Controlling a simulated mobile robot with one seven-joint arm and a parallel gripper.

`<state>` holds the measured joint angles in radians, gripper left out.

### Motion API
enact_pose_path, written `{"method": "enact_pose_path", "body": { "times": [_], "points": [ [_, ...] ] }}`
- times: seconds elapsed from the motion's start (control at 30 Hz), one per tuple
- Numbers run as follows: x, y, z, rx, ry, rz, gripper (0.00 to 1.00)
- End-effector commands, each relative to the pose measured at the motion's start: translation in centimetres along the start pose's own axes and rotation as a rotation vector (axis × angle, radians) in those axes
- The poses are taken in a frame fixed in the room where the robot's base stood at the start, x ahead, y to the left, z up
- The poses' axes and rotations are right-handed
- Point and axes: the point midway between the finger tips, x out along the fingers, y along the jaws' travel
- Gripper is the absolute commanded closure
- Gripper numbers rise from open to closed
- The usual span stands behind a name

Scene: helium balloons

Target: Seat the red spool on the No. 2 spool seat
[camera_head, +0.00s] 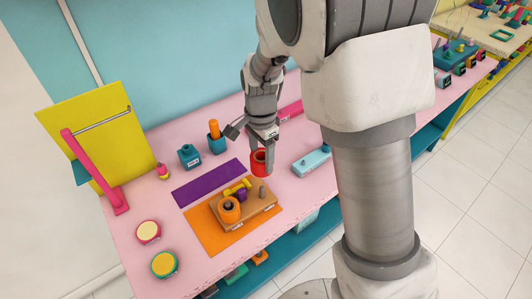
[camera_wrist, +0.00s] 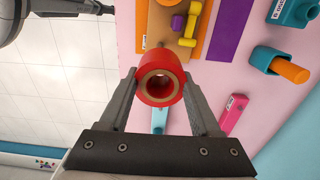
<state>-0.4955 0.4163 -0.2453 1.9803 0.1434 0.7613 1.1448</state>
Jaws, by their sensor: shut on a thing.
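My gripper (camera_head: 264,150) is shut on the red spool (camera_head: 259,168), which hangs above the pink table. In the wrist view the red spool (camera_wrist: 160,95) sits between the two fingers, with its hollow core facing the camera. The brown wooden board (camera_head: 248,213) lies below and to the left of the spool in the head view; part of the board (camera_wrist: 163,18) shows beyond the spool in the wrist view. An orange spool (camera_head: 229,212) stands at the board's left end. A bare grey peg (camera_head: 262,191) stands at its right end. The small labels are not readable.
A purple piece (camera_head: 241,195) and a yellow dumbbell-shaped piece (camera_head: 236,187) are at the board's back. An orange mat (camera_head: 204,233) lies under the board, a purple mat (camera_head: 207,184) behind it. A light-blue block (camera_head: 311,162) with a peg stands to the right.

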Motion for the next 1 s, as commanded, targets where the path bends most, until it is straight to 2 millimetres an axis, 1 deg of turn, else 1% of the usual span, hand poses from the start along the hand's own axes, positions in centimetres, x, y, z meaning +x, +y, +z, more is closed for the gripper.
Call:
{"method": "enact_pose_path", "body": {
  "times": [0.47,0.67,1.0],
  "points": [
    [-0.1,0.0,0.1,-0.002,0.000,0.000,0.94],
    [1.2,0.0,0.1,-0.002,0.000,0.000,0.94],
    [4.5,0.0,0.1,-0.002,0.000,0.001,0.94]
  ]
}}
